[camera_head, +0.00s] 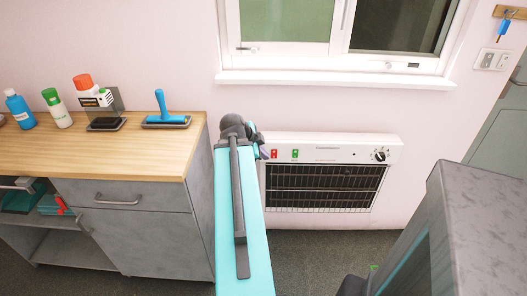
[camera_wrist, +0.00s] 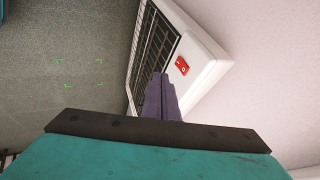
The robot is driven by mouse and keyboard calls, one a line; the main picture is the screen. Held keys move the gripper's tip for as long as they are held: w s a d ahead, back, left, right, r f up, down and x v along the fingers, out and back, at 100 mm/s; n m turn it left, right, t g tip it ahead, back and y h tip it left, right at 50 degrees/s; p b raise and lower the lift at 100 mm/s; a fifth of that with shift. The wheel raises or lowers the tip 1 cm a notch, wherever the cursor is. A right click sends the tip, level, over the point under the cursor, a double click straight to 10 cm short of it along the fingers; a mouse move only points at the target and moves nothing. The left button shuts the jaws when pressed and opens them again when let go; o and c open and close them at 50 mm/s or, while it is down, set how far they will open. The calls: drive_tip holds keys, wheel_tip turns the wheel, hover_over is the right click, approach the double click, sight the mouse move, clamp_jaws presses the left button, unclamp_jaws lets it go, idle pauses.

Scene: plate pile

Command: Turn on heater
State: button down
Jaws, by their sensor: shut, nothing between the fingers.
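A white wall heater (camera_head: 350,149) with a black grille hangs below the window. Its top panel has a red switch (camera_head: 274,154), a green switch (camera_head: 295,153) and a round dial (camera_head: 381,155) at the right end. My gripper (camera_head: 264,153) is at the heater's left end, beside the red switch, partly hidden behind my arm. In the wrist view, my gripper's fingers (camera_wrist: 160,82) are shut and empty. They point toward the heater (camera_wrist: 208,62), with the red switch (camera_wrist: 182,66) just beyond and right of the tips. I cannot tell whether the fingers touch the heater.
A wood-topped cabinet (camera_head: 150,140) stands left of my arm, holding bottles (camera_head: 60,110) and a blue-handled tool (camera_head: 163,112). The window sill (camera_head: 330,80) runs above the heater. A grey block-like surface (camera_head: 485,215) fills the right foreground. Floor (camera_head: 310,250) below the heater is open.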

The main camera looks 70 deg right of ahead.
sight(272, 156)
drive_tip(key=shift+d+f+p, duration=1)
drive_tip(key=shift+d+f, duration=0.9)
drive_tip(key=shift+d, duration=0.2)
drive_tip(key=shift+d+f+p, duration=0.95)
drive_tip(key=shift+d+f, duration=0.95)
drive_tip(key=shift+d, duration=0.2)
